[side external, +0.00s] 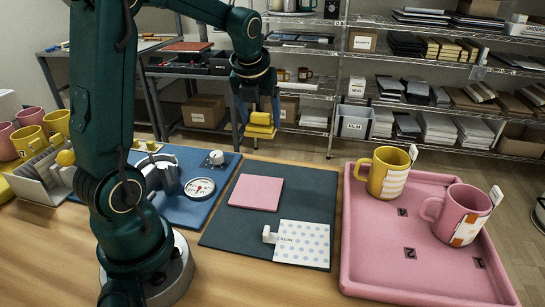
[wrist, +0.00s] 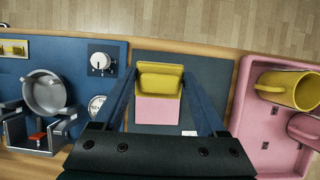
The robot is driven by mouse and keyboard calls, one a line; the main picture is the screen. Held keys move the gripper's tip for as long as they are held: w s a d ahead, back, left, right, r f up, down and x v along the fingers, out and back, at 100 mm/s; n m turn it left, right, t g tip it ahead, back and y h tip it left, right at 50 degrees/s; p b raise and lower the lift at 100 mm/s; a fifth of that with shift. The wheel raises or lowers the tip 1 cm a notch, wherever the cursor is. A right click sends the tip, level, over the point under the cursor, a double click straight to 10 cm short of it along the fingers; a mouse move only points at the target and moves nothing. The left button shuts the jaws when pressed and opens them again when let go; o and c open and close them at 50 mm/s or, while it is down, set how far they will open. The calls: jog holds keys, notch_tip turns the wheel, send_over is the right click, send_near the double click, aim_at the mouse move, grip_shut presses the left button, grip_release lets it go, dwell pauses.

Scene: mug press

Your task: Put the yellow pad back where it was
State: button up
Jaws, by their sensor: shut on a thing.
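My gripper (side external: 259,112) is shut on the yellow pad (side external: 260,131) and holds it in the air, above and beyond the dark mat (side external: 222,228). In the wrist view the yellow pad (wrist: 160,83) sits between my two fingers and overlaps the far part of the pink pad. The pink pad (side external: 256,192) lies flat on the dark mat, and it also shows in the wrist view (wrist: 157,110). No marked spot for the yellow pad can be made out.
A dotted white sheet (side external: 303,243) lies at the mat's near right. A pink tray (side external: 385,284) on the right holds a yellow mug (side external: 378,178) and a pink mug (side external: 455,212). On the left, a press (side external: 160,178) and dial (side external: 200,188) stand on a blue mat. Several mugs stand far left.

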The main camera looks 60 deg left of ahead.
jog(key=shift+w+f, duration=0.15)
jog(key=shift+w, duration=0.35)
jog(key=w+d+f, duration=0.2)
jog(key=d, duration=0.1)
jog(key=w+d+f, duration=0.2)
jog(key=d+f, duration=0.1)
jog(key=w+d+f, duration=0.2)
jog(key=w+d, duration=0.1)
jog(key=shift+d+f, duration=0.1)
jog(key=shift+f, duration=0.05)
jog(key=shift+w+f, duration=0.1)
jog(key=shift+f, duration=1.95)
jog(key=shift+f, duration=0.15)
jog(key=o, duration=1.2)
jog(key=shift+o, duration=0.2)
